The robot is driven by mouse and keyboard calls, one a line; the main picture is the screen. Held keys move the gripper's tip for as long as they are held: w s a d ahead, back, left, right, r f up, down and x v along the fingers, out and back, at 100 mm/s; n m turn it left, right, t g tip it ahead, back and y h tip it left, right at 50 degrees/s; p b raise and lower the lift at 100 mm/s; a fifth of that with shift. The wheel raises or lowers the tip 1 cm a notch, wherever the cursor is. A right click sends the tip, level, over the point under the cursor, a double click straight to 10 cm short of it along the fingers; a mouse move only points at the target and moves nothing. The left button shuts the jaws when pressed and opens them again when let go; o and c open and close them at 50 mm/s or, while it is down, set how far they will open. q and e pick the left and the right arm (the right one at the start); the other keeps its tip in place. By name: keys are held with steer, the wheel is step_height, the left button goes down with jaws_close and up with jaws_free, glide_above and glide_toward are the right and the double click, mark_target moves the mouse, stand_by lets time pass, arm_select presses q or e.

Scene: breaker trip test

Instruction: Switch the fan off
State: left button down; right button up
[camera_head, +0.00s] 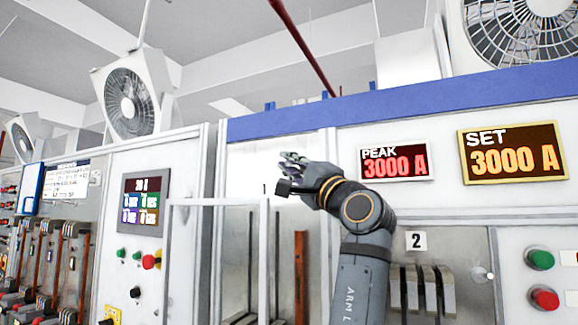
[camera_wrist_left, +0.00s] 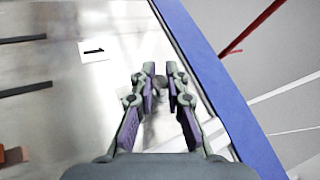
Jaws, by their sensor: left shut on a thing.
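My left gripper (camera_head: 292,170) is raised in front of the pale cabinet panel, its arm coming up from below. In the left wrist view its two fingers (camera_wrist_left: 163,78) are close together, shut on a small grey round knob (camera_wrist_left: 160,82) on the panel. The knob is mostly hidden between the fingertips. A white square fan (camera_head: 127,100) stands on the left cabinet. A larger fan (camera_head: 522,30) shows at the top right, and part of another (camera_head: 20,140) at the left edge. I cannot tell whether any fan turns. My right gripper is not in view.
A label "1" (camera_wrist_left: 93,50) is beside the gripper. Red displays PEAK (camera_head: 395,163) and SET (camera_head: 513,153) both read 3000 A. A green button (camera_head: 540,259) and a red button (camera_head: 545,299) sit at right. A white frame (camera_head: 217,203) stands in front at left.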

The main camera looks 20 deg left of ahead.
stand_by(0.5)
arm_select(q)
steer(key=c, duration=1.7)
jaws_free()
steer(key=shift+o, duration=0.4)
steer(key=shift+w, duration=0.2)
